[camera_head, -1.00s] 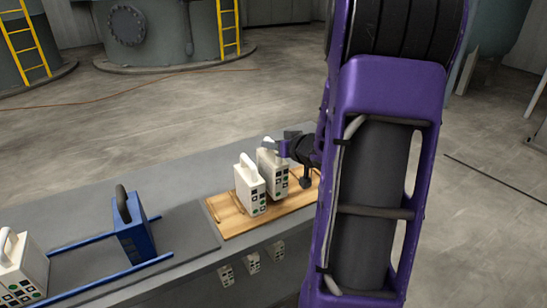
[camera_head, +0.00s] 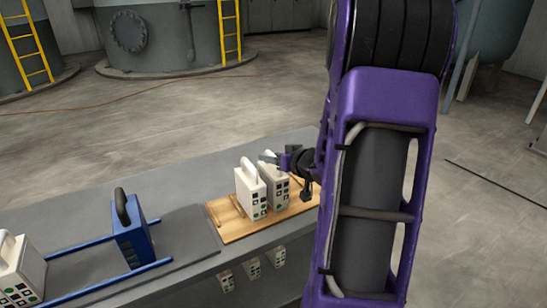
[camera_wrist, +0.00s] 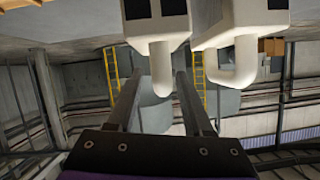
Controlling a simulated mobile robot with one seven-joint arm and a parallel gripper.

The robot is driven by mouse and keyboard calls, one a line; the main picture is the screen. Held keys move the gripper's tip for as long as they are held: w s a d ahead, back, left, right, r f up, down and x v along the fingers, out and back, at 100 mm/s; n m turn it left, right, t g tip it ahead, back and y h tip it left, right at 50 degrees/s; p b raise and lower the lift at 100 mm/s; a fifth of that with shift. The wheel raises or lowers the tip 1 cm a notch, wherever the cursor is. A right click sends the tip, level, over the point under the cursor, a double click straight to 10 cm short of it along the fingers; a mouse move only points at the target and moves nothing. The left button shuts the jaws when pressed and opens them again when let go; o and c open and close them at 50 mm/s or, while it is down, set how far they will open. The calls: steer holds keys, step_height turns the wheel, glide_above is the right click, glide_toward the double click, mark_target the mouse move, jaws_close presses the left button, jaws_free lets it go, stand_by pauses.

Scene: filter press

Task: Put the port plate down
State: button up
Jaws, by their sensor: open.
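Two pale port plates with handles and dark and green squares stand side by side on a wooden board: the left plate (camera_head: 250,192) and the right plate (camera_head: 276,187), its face partly hidden by the left one. My gripper (camera_head: 287,161) is at the top of the right plate. In the wrist view my open gripper (camera_wrist: 158,98) has one plate's handle (camera_wrist: 160,68) between its fingers, with gaps on both sides. The other plate's handle (camera_wrist: 238,62) is outside, to the right.
The wooden board (camera_head: 228,222) lies on a grey bench (camera_head: 80,212). A blue plate (camera_head: 130,238) with a dark handle stands at blue rails (camera_head: 95,291). Another white plate (camera_head: 20,270) is at far left. Small white plates (camera_head: 252,268) show on the bench's front side.

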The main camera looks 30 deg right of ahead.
steer(key=shift+r, duration=0.3)
steer(key=p+v, duration=0.3)
steer(key=v, duration=0.9)
steer(key=shift+f, duration=0.15)
